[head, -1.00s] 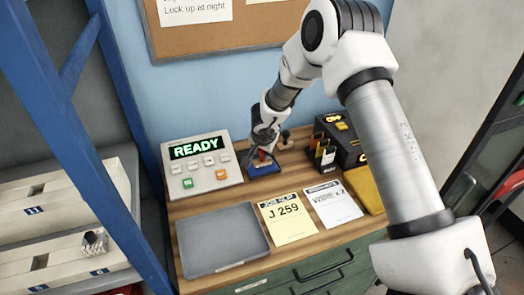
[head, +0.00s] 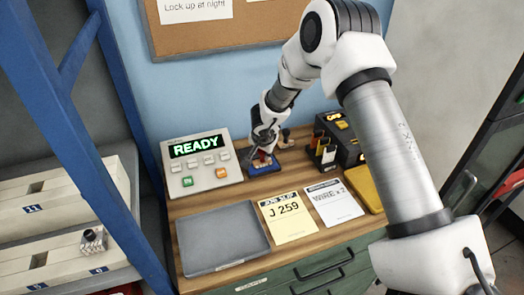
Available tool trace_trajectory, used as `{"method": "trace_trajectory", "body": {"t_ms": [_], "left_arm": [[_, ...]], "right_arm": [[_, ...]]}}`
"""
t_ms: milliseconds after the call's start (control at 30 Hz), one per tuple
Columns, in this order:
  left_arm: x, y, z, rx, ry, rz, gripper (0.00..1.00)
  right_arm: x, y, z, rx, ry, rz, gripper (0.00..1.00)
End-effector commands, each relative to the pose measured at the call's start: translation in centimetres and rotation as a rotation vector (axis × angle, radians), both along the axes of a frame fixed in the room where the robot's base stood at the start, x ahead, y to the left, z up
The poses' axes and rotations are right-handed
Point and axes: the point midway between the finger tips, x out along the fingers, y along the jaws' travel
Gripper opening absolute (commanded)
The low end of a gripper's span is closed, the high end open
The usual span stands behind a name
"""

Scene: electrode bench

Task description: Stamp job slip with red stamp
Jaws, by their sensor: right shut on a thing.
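The yellow job slip (head: 289,224), printed "J 259", lies flat on the wooden bench, between the grey tray and a white sheet. My right gripper (head: 264,150) is behind it, shut on the red stamp (head: 261,157), of which only a little red shows. The stamp is at a blue ink pad (head: 265,169) near the wall. Whether it touches the pad I cannot tell. My left gripper is out of view.
A grey tray (head: 187,242) lies at the front left. A panel reading READY (head: 207,177) stands behind it. A white "WIRE" sheet (head: 334,205), a dark holder (head: 323,157), a black box (head: 345,148) and a yellow item (head: 364,186) are to the right.

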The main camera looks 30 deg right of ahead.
Motion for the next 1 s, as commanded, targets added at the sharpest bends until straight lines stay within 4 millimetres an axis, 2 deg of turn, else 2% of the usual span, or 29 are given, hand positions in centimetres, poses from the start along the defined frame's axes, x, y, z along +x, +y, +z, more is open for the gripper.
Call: {"method": "trace_trajectory", "body": {"t_ms": [1000], "left_arm": [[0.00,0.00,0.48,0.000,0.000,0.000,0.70]], "right_arm": [[-0.01,0.00,-0.14,0.000,0.000,0.000,0.07]]}}
